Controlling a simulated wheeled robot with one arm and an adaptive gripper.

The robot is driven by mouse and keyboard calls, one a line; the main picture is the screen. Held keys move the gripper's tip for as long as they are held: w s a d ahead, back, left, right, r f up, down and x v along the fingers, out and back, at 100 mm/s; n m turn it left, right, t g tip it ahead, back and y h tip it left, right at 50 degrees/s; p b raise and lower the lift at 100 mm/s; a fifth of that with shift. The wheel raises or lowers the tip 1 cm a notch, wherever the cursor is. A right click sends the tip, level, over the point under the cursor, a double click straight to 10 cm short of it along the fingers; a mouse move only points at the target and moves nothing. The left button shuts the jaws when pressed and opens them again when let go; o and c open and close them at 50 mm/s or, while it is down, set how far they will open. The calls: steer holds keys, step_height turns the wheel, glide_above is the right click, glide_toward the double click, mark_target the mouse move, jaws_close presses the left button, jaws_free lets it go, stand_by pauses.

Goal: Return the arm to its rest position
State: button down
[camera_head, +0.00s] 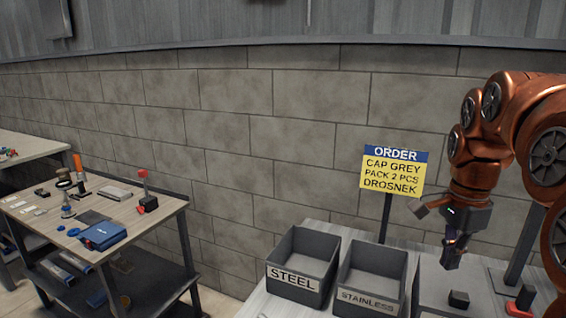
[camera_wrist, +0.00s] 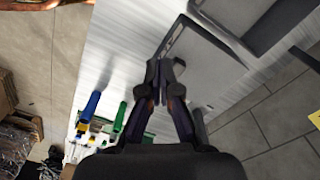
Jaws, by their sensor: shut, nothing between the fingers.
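My gripper (camera_head: 452,252) hangs from my copper arm at the right of the head view, pointing down above the workbench. In the wrist view my gripper (camera_wrist: 166,66) has its fingertips together with nothing between them. Below it in the wrist view is a grey box-like surface (camera_wrist: 205,62) on the pale bench (camera_wrist: 120,50). A small black block (camera_head: 459,299) lies under and slightly right of the gripper in the head view, apart from it.
Two grey bins, labelled STEEL (camera_head: 312,247) and STAINLESS (camera_head: 376,264), stand left of my gripper. An order sign (camera_head: 392,170) stands behind them. A tool table (camera_head: 150,205) is at the left. Green- and blue-handled items (camera_wrist: 122,117) lie on the bench in the wrist view.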

steer(key=s+a+f+n+p, duration=0.1)
steer(key=s+a+f+n, duration=0.2)
steer(key=s, duration=0.5)
steer(key=s+a+f+n+g+p, duration=0.1)
steer(key=s+a+f+n+p, duration=0.1)
steer(key=s+a+f+n, duration=0.2)
steer(key=s+a+f+n+p, duration=0.1)
steer(key=s+a+f+n, duration=0.3)
steer(key=s+a+n, duration=0.3)
steer(key=s+n, duration=0.2)
steer(key=s, duration=0.3)
steer(key=shift+f+n+g, duration=0.15)
steer(key=shift+n+g, duration=0.15)
